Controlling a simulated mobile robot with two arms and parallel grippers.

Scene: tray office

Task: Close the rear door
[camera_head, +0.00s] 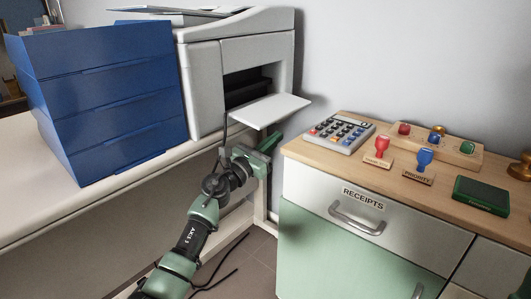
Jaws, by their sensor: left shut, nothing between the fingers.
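A light grey printer (208,85) stands on the white desk. A flat white door (270,110) juts out level from the lower edge of a dark opening (247,86) in the printer's side, so it is open. My left gripper (271,143) is just below the door, near its front right part, with green fingers shut and nothing seen between them. I cannot tell whether the fingertips touch the door's underside. My right gripper is out of view.
A blue drawer stack (110,125) stands left of the printer. To the right, a wooden-topped cabinet (300,149) with a "RECEIPTS" drawer (363,198) holds a calculator (340,134), stamps (424,160) and a green ink pad (481,195). A gap separates desk and cabinet. A black cable hangs by my arm.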

